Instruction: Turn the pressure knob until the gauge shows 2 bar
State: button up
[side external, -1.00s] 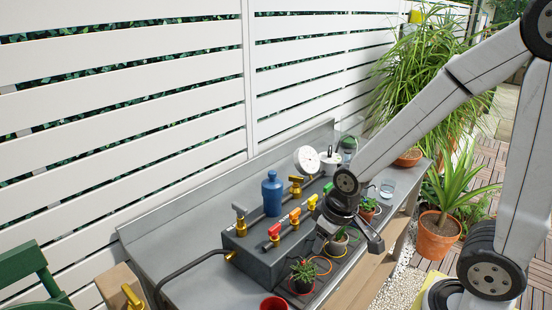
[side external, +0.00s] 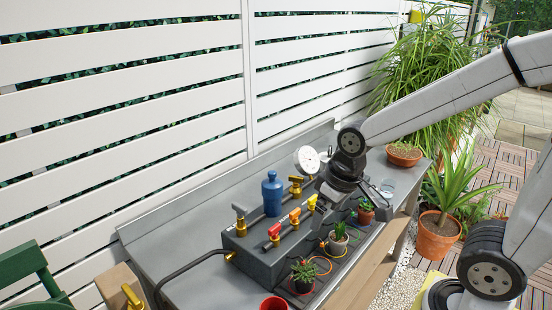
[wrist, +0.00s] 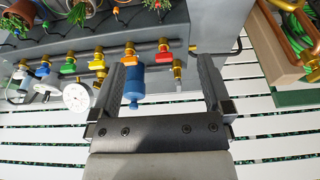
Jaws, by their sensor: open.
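The white round pressure gauge (side external: 307,159) stands at the far end of the dark manifold, and its needle is too small to read. It also shows in the wrist view (wrist: 76,97). A whitish part beside the gauge (wrist: 44,88) in the wrist view may be the pressure knob; I cannot tell for sure. My gripper (side external: 338,188) is above the far end of the manifold, just right of the gauge in the side view, and hides what is behind it. In the wrist view my gripper (wrist: 162,62) has its fingers wide apart and empty.
A blue cylinder (side external: 272,193) rises from the manifold (side external: 262,257) among brass valves with red, orange and yellow handles. Small potted plants (side external: 303,273) line the bench front. A slatted white fence (side external: 120,120) stands behind. A black hose (side external: 190,265) leaves the near end.

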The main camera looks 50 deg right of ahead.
jog(key=v, duration=0.2)
jog(key=m+g, duration=0.3)
jog(key=m, duration=1)
send_over(296, 177)
jog(key=shift+m, duration=0.3)
jog(key=shift+d+f, duration=0.1)
jog(key=shift+f, duration=2.4)
jog(key=shift+f, duration=3.9)
jog(key=shift+c, duration=0.2)
jog(key=c, duration=1.2)
jog(key=shift+o, duration=0.2)
